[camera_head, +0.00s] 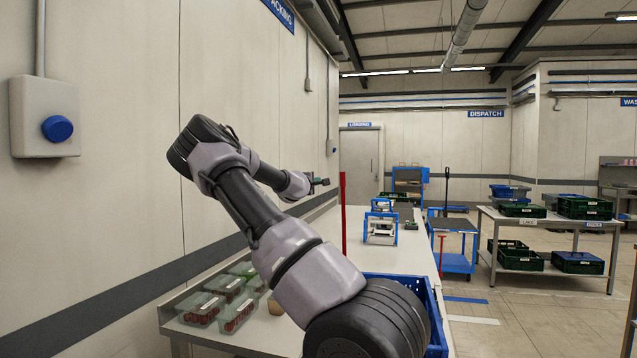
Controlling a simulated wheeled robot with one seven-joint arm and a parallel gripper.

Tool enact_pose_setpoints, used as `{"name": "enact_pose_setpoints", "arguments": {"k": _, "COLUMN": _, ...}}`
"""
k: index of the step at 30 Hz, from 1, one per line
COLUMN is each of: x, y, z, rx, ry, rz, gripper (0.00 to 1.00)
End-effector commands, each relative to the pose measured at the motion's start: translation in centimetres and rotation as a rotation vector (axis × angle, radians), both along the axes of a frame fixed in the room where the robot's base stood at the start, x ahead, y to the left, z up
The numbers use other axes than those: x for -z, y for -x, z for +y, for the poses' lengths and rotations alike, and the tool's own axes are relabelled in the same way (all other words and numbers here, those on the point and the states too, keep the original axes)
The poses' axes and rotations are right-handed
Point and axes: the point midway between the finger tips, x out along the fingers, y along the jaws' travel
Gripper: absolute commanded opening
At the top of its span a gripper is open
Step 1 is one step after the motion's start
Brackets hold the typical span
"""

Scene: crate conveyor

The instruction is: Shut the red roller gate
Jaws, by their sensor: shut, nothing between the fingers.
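A tall, thin red upright (343,215) stands at the far side of the long pale bench, near the middle of the picture. It looks like the red roller gate seen nearly edge-on, but I cannot tell its swing from here. My gripper (321,183) is small and dark at the end of my outstretched arm, just left of the red upright's top. It is shut and empty. I cannot tell the depth gap between them, and no contact is clear. My arm hides part of the bench.
Clear punnets of red fruit (203,307) sit at the bench's near left. A blue crate (436,310) is partly behind my arm. A blue-framed device (381,228) stands farther along. The wall (130,190) runs close on the left; open floor (520,310) lies right.

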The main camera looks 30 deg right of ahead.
Motion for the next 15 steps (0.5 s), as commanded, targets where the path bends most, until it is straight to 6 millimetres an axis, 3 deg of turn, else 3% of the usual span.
{"name": "enact_pose_setpoints", "arguments": {"k": 12, "x": 0.1, "y": -4.9, "z": -6.7, "rx": 0.002, "ry": -0.003, "rz": 0.000, "gripper": 0.00}}
{"name": "enact_pose_setpoints", "arguments": {"k": 15, "x": 0.0, "y": -5.3, "z": -8.2, "rx": 0.005, "ry": -0.007, "rz": -0.003, "gripper": 0.00}}
